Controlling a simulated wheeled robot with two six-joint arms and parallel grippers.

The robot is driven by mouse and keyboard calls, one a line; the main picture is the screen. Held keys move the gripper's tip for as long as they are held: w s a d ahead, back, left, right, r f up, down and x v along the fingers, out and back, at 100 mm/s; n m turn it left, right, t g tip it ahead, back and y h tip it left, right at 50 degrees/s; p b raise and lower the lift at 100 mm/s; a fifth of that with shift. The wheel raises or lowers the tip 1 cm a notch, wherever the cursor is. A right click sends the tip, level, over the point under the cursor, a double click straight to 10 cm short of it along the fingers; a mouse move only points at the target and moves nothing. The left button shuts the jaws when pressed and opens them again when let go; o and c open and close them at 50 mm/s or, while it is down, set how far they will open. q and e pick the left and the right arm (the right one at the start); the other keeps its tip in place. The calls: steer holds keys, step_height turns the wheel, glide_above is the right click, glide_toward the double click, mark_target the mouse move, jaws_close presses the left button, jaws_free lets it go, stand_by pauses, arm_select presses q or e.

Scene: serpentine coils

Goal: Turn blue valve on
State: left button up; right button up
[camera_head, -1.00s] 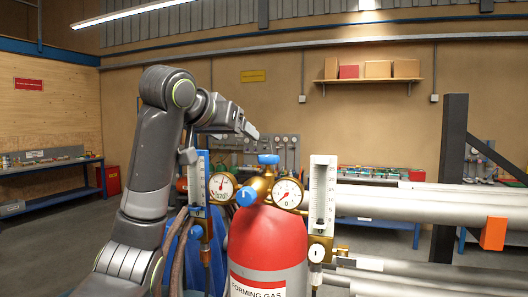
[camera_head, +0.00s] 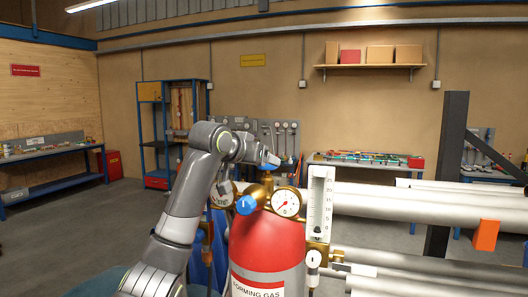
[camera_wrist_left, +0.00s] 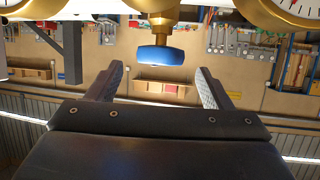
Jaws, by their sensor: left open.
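A red gas cylinder (camera_head: 268,243) labelled "FORMING GAS" stands in front of me with a brass regulator on top. A blue valve knob (camera_head: 268,167) sits upright on the regulator. A second blue knob (camera_head: 246,205) faces me from its front. My left gripper (camera_head: 262,154) is just behind and beside the top knob, partly overlapping it in the head view. In the left wrist view, a blue knob (camera_wrist_left: 160,55) on a brass stem appears centred between the two open fingers of my left gripper (camera_wrist_left: 160,72), slightly beyond their tips. The right gripper is not in view.
A round gauge (camera_head: 286,202) and a flow tube (camera_head: 320,205) stand right of the knobs. Large pipes (camera_head: 400,199) lie to the right. Benches and a shelf line the far wall.

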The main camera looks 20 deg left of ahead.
mark_target(267, 167)
arm_select(q)
steer(key=shift+p+x, duration=0.6)
steer(key=shift+x, duration=1.2)
steer(key=shift+f, duration=0.1)
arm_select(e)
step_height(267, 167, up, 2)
arm_select(q)
steer(key=shift+c, duration=0.4)
steer(key=c, duration=0.9)
steer(key=shift+d+n+y+b, duration=0.15)
steer(key=shift+n+y+b, duration=0.1)
steer(key=shift+n+y, duration=0.45)
steer(key=shift+d+n+y+b, duration=0.2)
steer(key=shift+n+y, duration=0.4)
steer(key=shift+y, duration=0.2)
steer(key=shift+n+y, duration=1)
steer(key=shift+y, duration=0.2)
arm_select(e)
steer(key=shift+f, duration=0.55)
arm_select(q)
steer(key=o, duration=1)
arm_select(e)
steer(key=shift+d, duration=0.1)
